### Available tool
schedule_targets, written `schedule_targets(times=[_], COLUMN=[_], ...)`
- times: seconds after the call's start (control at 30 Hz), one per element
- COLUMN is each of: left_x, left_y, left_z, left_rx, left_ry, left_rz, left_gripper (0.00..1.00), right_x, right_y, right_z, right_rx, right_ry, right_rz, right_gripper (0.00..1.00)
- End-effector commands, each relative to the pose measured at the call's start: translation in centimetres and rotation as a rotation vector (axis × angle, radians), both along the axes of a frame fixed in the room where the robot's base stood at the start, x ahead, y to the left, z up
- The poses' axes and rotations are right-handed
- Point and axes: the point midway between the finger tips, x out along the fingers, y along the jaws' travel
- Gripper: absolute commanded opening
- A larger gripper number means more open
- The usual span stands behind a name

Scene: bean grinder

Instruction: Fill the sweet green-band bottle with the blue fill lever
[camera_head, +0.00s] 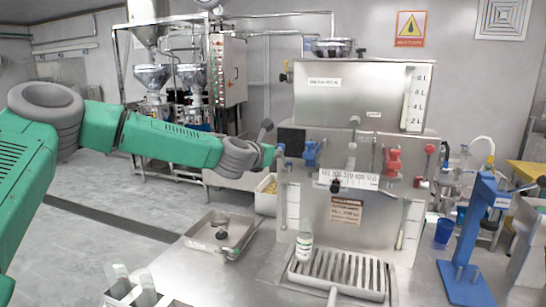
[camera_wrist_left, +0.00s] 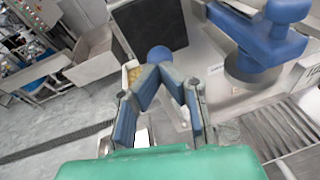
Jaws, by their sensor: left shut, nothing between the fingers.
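The blue fill lever (camera_head: 312,152) is on the left of the steel machine's front; its blue body also shows at the upper right in the left wrist view (camera_wrist_left: 262,45). My left gripper (camera_head: 270,155) is at the machine's left side, just left of the lever. In the left wrist view my fingers (camera_wrist_left: 165,72) meet at the tips, empty. A round blue knob (camera_wrist_left: 160,54) shows right at the tips; I cannot tell whether they touch it. The clear green-band bottle (camera_head: 304,244) stands upright at the left of the drip grate. My right gripper is not in view.
A red lever (camera_head: 392,160) is right of the blue one. The drip grate (camera_head: 340,268) lies below the machine. A small tray (camera_head: 205,240) and a rack with bottles (camera_head: 135,293) are at the left. A blue stand (camera_head: 467,240) is at the right.

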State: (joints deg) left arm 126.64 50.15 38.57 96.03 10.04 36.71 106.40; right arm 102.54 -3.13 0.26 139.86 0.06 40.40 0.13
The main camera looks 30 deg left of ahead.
Motion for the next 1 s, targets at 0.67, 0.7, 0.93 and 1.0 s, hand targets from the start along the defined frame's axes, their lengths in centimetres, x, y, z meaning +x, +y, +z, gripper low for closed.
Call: schedule_targets(times=[0.67,0.7,0.93,1.0], left_x=[5.2,5.3,5.8,5.9], left_y=[1.3,1.3,1.4,1.4], left_z=[3.4,3.4,3.7,3.7], left_rx=[0.001,0.001,0.001,0.002], left_ry=[-0.002,-0.002,-0.002,-0.002], left_rz=[0.003,0.002,0.002,0.002], left_gripper=[0.00,0.00,0.00,0.00], right_x=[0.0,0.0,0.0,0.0], right_y=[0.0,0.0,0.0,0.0], right_z=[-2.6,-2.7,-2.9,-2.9], right_rx=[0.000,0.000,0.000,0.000], right_ry=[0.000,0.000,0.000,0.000], right_rz=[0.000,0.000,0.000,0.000], right_gripper=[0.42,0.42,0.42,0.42])
